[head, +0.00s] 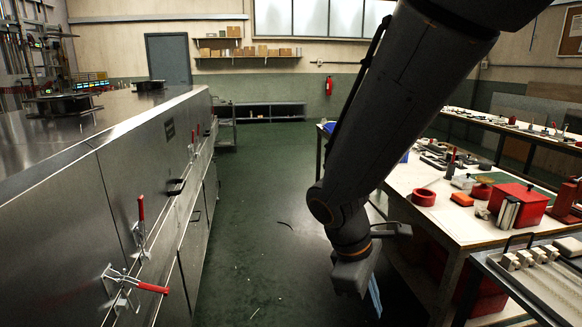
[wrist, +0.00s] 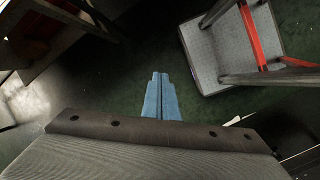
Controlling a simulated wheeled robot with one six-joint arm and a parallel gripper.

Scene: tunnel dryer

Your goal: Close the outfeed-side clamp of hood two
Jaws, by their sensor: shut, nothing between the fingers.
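The dryer's steel hoods (head: 60,205) run along the left in the head view. The nearest toggle clamp (head: 122,282) has its red handle lying out to the right, roughly level. The clamp (head: 140,230) just beyond it has its red handle upright. Farther red-handled clamps (head: 193,148) are small, with handles looking upright. I cannot tell from the picture which hood is number two. My gripper (head: 375,297) hangs low over the aisle, well right of the clamps. Its blue fingers (wrist: 160,97) are together and empty in the wrist view.
A workbench (head: 440,200) with a red box (head: 518,203) and tools stands to the right of my arm. A tray cart (head: 535,285) is at the lower right. The green floor aisle (head: 255,230) between dryer and bench is mostly clear. A grey platform (wrist: 220,55) shows in the wrist view.

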